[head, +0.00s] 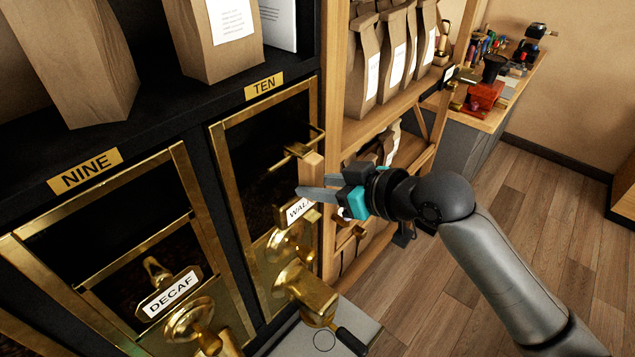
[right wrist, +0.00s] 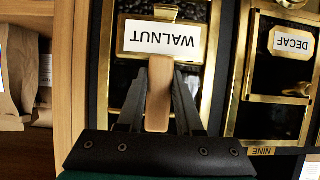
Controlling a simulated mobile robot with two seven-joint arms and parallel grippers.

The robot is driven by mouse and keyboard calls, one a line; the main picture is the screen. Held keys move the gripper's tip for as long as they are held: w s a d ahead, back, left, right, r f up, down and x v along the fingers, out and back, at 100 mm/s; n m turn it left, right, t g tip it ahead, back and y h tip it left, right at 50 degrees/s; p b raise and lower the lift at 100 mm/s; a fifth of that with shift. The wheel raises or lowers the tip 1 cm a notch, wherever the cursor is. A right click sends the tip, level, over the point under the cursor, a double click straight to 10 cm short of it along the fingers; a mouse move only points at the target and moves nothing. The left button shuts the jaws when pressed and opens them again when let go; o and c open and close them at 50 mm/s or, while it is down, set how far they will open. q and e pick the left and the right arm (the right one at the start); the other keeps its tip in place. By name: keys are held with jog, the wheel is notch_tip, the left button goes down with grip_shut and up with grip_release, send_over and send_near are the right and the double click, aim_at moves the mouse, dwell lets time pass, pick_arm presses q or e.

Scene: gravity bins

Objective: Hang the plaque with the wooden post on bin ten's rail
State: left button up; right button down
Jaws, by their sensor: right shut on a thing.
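The brass-framed plaque reading WALNUT (head: 298,210) is in front of bin ten, below its tag TEN (head: 264,86). Its label also shows upside down in the right wrist view (right wrist: 162,38). The wooden post (head: 312,168) stands out from the plaque, and my right gripper (head: 314,187) is shut on it. The post shows between the fingers in the right wrist view (right wrist: 159,95). Bin ten's brass rail (head: 314,143) crosses the bin's dark window just above the plaque. A brass piece sits at the rail; I cannot tell whether it is hooked over it. My left gripper is out of view.
Bin nine, left, carries a plaque reading DECAF (head: 171,292). Brass spouts (head: 305,287) jut out below the windows. A wooden shelf with paper bags (head: 398,50) stands close right of bin ten. Open wooden floor (head: 500,190) lies at right.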

jog(key=shift+c, duration=2.4)
grip_release()
jog(key=shift+d, duration=0.1)
jog(key=v, duration=1.5)
jog(key=shift+s, duration=0.15)
